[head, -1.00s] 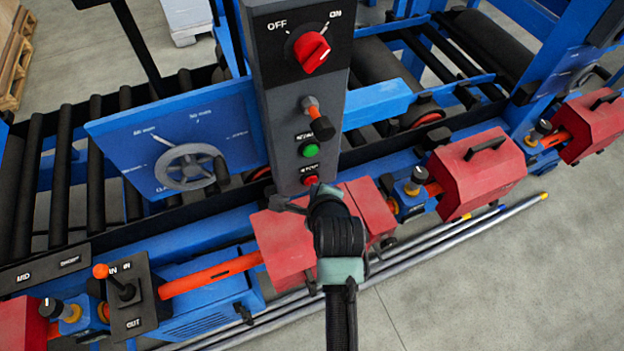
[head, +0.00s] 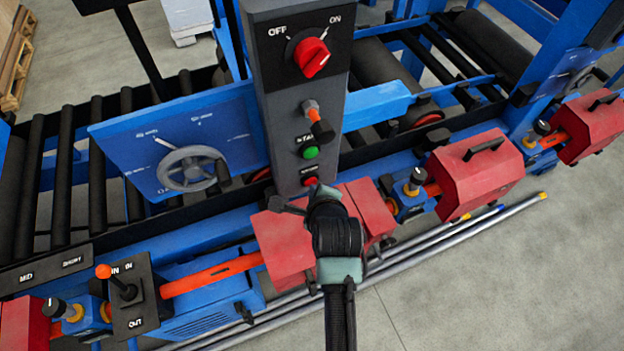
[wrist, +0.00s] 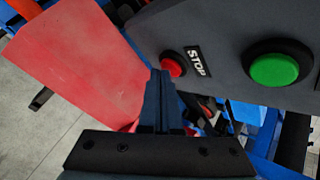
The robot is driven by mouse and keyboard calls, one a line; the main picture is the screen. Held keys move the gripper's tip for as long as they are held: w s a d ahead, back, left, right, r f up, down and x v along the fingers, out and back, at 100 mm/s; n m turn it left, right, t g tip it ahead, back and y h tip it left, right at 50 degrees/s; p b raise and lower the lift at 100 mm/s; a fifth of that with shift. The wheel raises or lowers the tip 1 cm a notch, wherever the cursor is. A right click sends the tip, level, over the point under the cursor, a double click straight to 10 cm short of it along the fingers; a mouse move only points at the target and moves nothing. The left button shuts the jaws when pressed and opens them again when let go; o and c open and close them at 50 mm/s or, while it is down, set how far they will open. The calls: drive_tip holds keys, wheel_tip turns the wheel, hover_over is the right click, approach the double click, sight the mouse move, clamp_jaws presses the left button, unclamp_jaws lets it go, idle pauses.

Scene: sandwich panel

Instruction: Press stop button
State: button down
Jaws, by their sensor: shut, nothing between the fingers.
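The red stop button (head: 310,181) is at the bottom of the grey control column, under the green start button (head: 310,152). In the wrist view the stop button (wrist: 172,66) shows beside its STOP label (wrist: 198,61). My gripper (head: 318,190) is just below the stop button in the head view. In the wrist view the shut fingers of my gripper (wrist: 160,76) point at the button, and their tips overlap its lower left edge. I cannot tell whether they touch it. The green button (wrist: 274,70) is to the right there.
A red OFF/ON knob (head: 311,54) and an orange-and-black lever (head: 318,121) are higher on the column. A red box-shaped housing (head: 285,240) lies below and left of my gripper. A handwheel (head: 188,168) is at the left. Grey floor is clear at the lower right.

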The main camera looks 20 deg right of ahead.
drive_tip(key=shift+s, duration=0.1)
drive_tip(key=s+p, duration=0.3)
drive_tip(key=s, duration=0.3)
drive_tip(key=shift+d, duration=0.15)
drive_tip(key=shift+w, duration=0.1)
idle(0.8)
